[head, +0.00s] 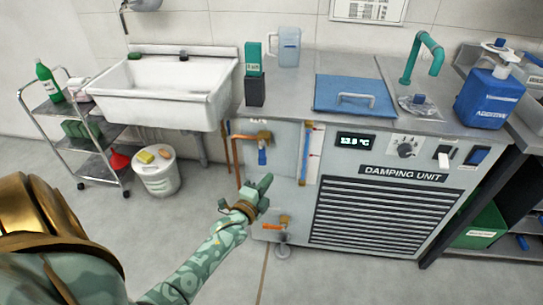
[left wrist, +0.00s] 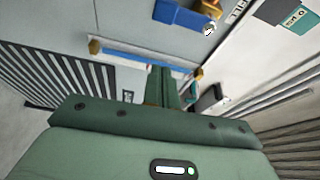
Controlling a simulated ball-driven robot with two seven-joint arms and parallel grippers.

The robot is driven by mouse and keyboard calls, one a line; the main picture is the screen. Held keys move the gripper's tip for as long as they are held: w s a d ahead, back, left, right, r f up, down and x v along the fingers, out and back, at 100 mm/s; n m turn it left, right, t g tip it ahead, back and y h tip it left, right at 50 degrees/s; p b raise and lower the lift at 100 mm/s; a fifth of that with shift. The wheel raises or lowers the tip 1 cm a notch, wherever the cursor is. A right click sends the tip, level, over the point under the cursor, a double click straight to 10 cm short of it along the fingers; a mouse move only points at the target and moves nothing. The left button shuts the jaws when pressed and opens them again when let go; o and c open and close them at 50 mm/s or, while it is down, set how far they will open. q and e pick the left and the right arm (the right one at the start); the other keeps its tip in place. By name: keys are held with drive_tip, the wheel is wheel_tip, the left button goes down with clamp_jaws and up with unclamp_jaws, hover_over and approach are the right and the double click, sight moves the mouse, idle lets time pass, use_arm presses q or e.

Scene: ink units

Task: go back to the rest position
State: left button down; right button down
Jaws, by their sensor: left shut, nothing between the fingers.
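My left gripper (head: 262,186) is shut and empty. In the head view it is in front of the left part of the damping unit (head: 375,190), below the brass valve with the blue handle (head: 262,156). In the left wrist view the closed green fingers (left wrist: 163,88) point toward the unit's front, with the blue-edged sight tube (left wrist: 140,55) behind them. I cannot tell whether the fingertips touch anything. My right gripper is in neither view.
A lower valve with an orange handle (head: 273,227) is close to my left gripper. A white sink (head: 165,88), a wheeled rack (head: 75,130) and a white bucket (head: 158,175) stand to the left. The worktop holds a blue lid (head: 340,88) and a blue additive canister (head: 488,100). Floor in front is clear.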

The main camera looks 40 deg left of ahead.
use_arm(q)
drive_tip(key=v, duration=0.2)
drive_tip(key=shift+s, duration=0.25)
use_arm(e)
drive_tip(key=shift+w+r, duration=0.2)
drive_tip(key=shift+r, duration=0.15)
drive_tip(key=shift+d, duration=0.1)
